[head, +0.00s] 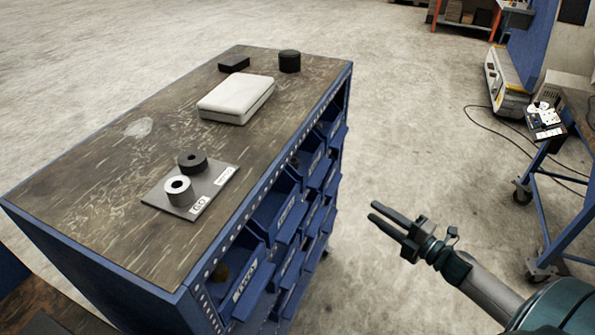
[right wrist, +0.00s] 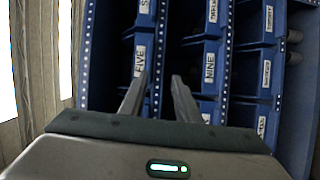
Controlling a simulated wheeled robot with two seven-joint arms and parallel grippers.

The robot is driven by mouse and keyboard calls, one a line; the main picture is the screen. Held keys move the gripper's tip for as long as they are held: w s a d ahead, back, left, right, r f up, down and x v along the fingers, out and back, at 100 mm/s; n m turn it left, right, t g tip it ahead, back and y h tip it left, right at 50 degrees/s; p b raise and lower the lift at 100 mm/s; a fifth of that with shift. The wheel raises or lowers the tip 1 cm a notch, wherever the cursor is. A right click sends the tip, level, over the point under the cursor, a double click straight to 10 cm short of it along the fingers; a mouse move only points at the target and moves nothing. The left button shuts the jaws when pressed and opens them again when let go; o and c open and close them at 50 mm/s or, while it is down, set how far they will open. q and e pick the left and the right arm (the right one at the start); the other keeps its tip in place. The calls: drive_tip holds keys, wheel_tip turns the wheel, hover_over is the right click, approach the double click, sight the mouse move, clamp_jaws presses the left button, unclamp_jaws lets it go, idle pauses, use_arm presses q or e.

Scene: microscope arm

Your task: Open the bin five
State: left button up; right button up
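The blue bin labelled FIVE (right wrist: 139,62) is in the right wrist view, left of centre, in a column beside the bin labelled NINE (right wrist: 210,66). In the head view the blue bins sit in the cabinet (head: 225,238)'s right side, but I cannot read which one is five. My right gripper (head: 376,211) is to the right of the cabinet, apart from it, pointing toward the bins. In the right wrist view its two fingers (right wrist: 157,90) are spread with nothing between them. The left fingertip appears just below the FIVE label. My left gripper is not in view.
On the cabinet top lie a white case (head: 237,98), a black cylinder (head: 289,62), a dark block (head: 234,64) and a metal plate (head: 217,180) bearing two rings. A wheeled blue stand (head: 536,205) is at right. Concrete floor (head: 420,150) between them is open.

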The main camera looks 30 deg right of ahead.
sight(324, 175)
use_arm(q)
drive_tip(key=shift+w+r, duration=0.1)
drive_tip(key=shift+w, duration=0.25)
use_arm(e)
drive_tip(key=shift+w+a+r+n+y, duration=0.25)
drive_tip(key=shift+w+a+r+n, duration=0.1)
drive_tip(key=shift+r, duration=0.25)
drive_tip(key=shift+w+a+r+n+y, duration=0.25)
drive_tip(key=shift+a+r, duration=0.1)
drive_tip(key=shift+r, duration=0.2)
drive_tip(key=shift+s, duration=0.1)
drive_tip(key=shift+w, duration=0.2)
